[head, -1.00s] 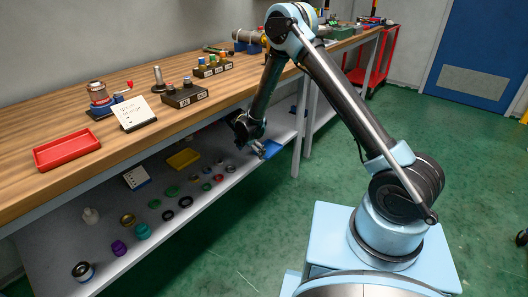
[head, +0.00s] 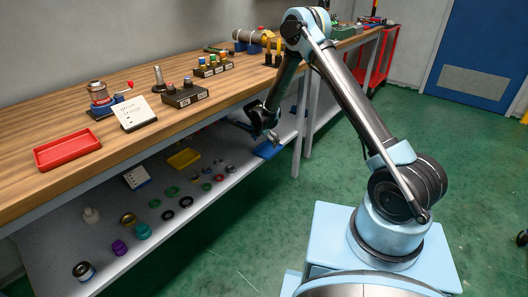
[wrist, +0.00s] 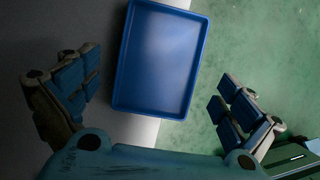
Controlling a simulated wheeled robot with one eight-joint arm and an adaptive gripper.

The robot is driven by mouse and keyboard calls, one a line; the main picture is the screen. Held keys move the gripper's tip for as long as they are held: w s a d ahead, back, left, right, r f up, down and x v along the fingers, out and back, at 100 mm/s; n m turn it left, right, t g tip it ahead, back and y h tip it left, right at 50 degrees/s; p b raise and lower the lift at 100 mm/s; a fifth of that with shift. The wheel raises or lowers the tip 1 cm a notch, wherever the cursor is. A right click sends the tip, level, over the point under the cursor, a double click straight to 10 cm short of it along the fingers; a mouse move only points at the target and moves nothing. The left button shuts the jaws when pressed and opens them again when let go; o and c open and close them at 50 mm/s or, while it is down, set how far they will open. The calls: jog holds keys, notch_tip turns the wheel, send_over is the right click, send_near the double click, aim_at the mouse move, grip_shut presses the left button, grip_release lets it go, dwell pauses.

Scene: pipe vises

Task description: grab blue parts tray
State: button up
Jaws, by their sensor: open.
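The blue parts tray (wrist: 160,60) is a shallow, empty rectangular tray in the upper middle of the wrist view. It lies on the grey lower shelf with its right side reaching over the shelf edge, the green floor below. In the head view the tray (head: 267,150) shows small at the shelf's right end, partly behind my gripper. My gripper (wrist: 160,108) is open and empty, its blue-padded fingers spread wide to the left and right of the tray's near end. It does not touch the tray as far as I can see. In the head view my gripper (head: 274,138) hangs just above the tray.
The wooden bench top (head: 60,190) overhangs the shelf, and a bench leg (head: 299,130) stands right of the tray. A yellow tray (head: 183,158) and several rings and caps lie left on the shelf. A red tray (head: 67,150) sits on the bench. Open floor lies in front.

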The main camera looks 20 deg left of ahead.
aim_at(269, 149)
jog(key=x, duration=0.4)
jog(key=shift+f, duration=0.4)
jog(key=c, duration=1.1)
jog(key=shift+o, duration=0.2)
